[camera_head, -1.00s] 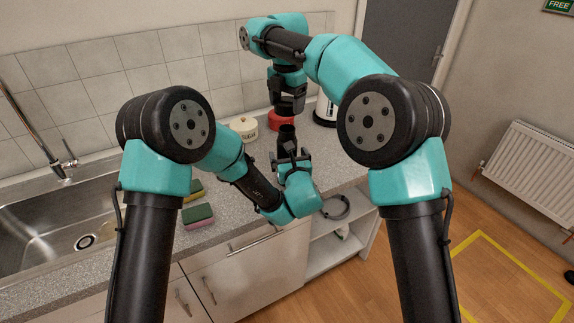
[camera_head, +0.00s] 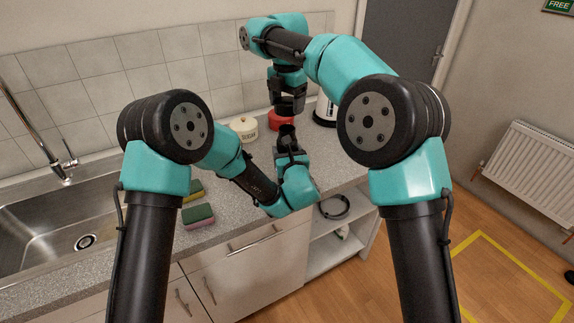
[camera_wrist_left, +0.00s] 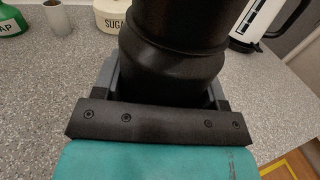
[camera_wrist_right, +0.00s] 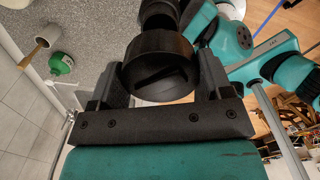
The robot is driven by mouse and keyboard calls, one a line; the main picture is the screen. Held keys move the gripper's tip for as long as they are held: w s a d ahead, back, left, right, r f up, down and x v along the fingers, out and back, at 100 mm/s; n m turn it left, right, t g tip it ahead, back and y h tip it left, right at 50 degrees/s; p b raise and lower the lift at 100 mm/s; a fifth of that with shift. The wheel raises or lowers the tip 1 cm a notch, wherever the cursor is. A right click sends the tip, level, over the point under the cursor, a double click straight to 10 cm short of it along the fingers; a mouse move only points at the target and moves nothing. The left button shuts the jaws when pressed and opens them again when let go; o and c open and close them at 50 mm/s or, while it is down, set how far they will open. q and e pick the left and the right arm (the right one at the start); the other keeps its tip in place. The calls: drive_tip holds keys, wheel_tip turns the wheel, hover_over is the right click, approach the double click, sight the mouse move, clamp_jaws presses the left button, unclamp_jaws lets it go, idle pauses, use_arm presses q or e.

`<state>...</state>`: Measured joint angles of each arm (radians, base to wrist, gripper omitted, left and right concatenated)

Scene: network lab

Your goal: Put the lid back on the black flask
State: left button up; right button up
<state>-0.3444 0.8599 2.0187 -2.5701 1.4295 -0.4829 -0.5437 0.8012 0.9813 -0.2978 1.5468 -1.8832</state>
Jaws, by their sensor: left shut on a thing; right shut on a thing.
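The black flask (camera_head: 286,133) stands roughly upright over the worktop in the head view. My left gripper (camera_head: 289,150) is shut around its body. The flask fills the top middle of the left wrist view (camera_wrist_left: 172,55). My right gripper (camera_head: 287,97) is above, pointing down and shut on the black lid (camera_wrist_right: 160,68). The lid shows as a round dark cap between the fingers in the right wrist view. In that view the flask (camera_wrist_right: 159,12) lies just beyond the lid. In the head view the lid is over the flask's top; I cannot tell whether they touch.
A red object (camera_head: 276,121) stands just behind the flask. A cream sugar pot (camera_head: 243,128) is to its left and a white-and-black kettle (camera_head: 325,112) to its right. Sponges (camera_head: 197,216) lie by the sink (camera_head: 85,225). The worktop's front edge is close to my left arm.

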sight(287, 127)
use_arm(q)
drive_tip(key=c, duration=0.6)
drive_tip(key=shift+o, duration=0.2)
use_arm(e)
drive_tip(key=shift+f, duration=2.55)
drive_tip(key=shift+f, duration=0.85)
drive_tip(key=shift+f, duration=0.6)
